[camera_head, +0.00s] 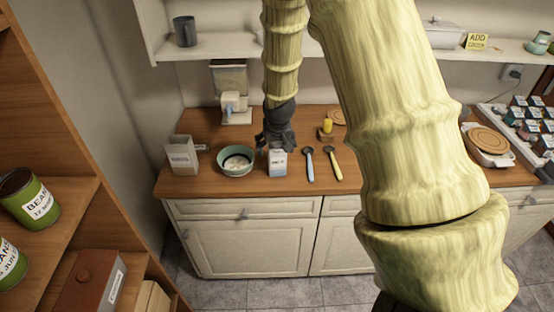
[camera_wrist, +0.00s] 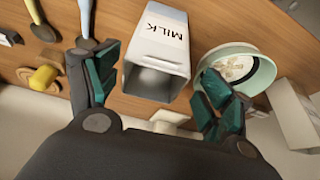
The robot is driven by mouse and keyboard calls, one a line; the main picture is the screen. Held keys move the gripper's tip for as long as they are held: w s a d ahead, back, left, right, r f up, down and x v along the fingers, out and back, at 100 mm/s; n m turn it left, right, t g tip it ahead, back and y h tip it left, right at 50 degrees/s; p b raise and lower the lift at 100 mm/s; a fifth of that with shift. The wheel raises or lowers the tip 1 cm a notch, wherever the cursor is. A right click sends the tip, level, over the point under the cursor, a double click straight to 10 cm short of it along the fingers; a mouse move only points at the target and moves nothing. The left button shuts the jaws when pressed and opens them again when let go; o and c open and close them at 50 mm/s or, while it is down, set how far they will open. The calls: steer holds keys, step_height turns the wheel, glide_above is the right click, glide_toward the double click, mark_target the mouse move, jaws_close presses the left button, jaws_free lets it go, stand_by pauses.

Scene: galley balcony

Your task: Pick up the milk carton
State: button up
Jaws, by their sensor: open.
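The milk carton (camera_head: 277,163) stands on the wooden counter, white with a dark label, between the green bowl and a blue-handled spoon. In the wrist view the milk carton (camera_wrist: 160,52) shows the word MILK and an open end. My gripper (camera_head: 275,142) is just behind and above the carton in the head view. In the wrist view my gripper (camera_wrist: 155,92) is open, with one finger on each side of the carton. I cannot tell whether either finger touches it.
The green bowl (camera_head: 237,160) is close on the carton's left; in the wrist view the bowl (camera_wrist: 236,70) is near the right finger. A blue spoon (camera_head: 309,165) and a yellow spoon (camera_head: 332,163) lie on the right. A white canister (camera_head: 182,155) stands at the counter's left end.

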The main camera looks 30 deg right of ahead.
steer(key=shift+w+d+f+p, duration=0.3)
steer(key=shift+d+f+p, duration=0.05)
steer(key=shift+f+p, duration=0.2)
steer(key=shift+w+d+f+p, duration=0.3)
steer(key=shift+f+p, duration=0.1)
steer(key=shift+f, duration=0.1)
steer(key=shift+p+x, duration=0.3)
steer(key=shift+x, duration=0.85)
steer(key=shift+s, duration=0.1)
steer(key=c, duration=1)
